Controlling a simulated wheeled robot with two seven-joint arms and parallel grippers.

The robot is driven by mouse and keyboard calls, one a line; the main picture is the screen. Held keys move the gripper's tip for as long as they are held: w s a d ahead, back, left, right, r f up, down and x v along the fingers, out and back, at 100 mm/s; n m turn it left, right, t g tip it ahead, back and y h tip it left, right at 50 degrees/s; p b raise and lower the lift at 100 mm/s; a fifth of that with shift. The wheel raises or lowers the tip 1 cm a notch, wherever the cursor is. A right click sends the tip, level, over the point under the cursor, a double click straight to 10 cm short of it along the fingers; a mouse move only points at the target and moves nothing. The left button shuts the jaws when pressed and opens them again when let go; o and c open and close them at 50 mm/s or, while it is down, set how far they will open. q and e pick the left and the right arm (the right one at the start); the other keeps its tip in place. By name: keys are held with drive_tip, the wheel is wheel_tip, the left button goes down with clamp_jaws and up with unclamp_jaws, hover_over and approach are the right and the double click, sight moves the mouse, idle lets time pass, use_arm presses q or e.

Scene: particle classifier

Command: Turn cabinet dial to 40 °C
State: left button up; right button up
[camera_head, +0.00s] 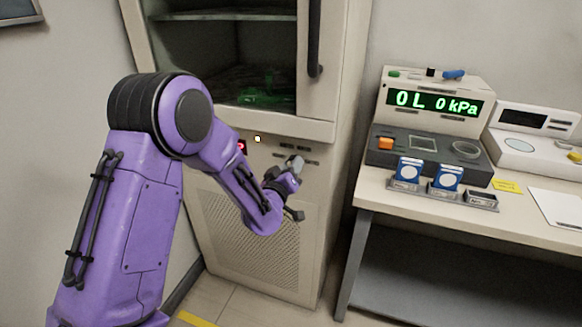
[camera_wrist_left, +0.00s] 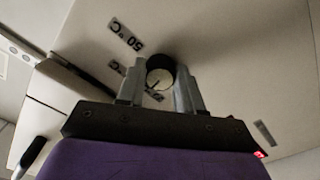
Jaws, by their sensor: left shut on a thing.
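The cabinet (camera_head: 319,180) stands upright in the middle of the head view, with labels on its control panel. My left gripper (camera_head: 291,180) is at this panel, and the dial is hard to make out there. In the left wrist view the dial (camera_wrist_left: 159,77) has a pale face with a dark pointer mark and a black part behind it. My left gripper (camera_wrist_left: 158,88) is shut on the dial, one finger on each side. A label reading 50 °C (camera_wrist_left: 127,35) is beside the dial. Other labels near the fingers are partly hidden. My right gripper is not in view.
The cabinet's door (camera_head: 316,60) with a dark handle is above the panel, and a shelf shows inside. A table (camera_head: 375,196) at right holds a pressure device (camera_head: 433,80) reading "OL 0 kPa" and small blue-and-white items.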

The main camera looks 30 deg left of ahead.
use_arm(q)
drive_tip(key=shift+f+m, duration=0.1)
drive_tip(key=shift+m, duration=3.7)
drive_tip(key=o, duration=1)
drive_tip(key=shift+a, duration=0.1)
drive_tip(key=shift+o, duration=0.2)
drive_tip(key=b+v, duration=0.1)
drive_tip(key=v, duration=0.9)
drive_tip(key=shift+s, duration=0.35)
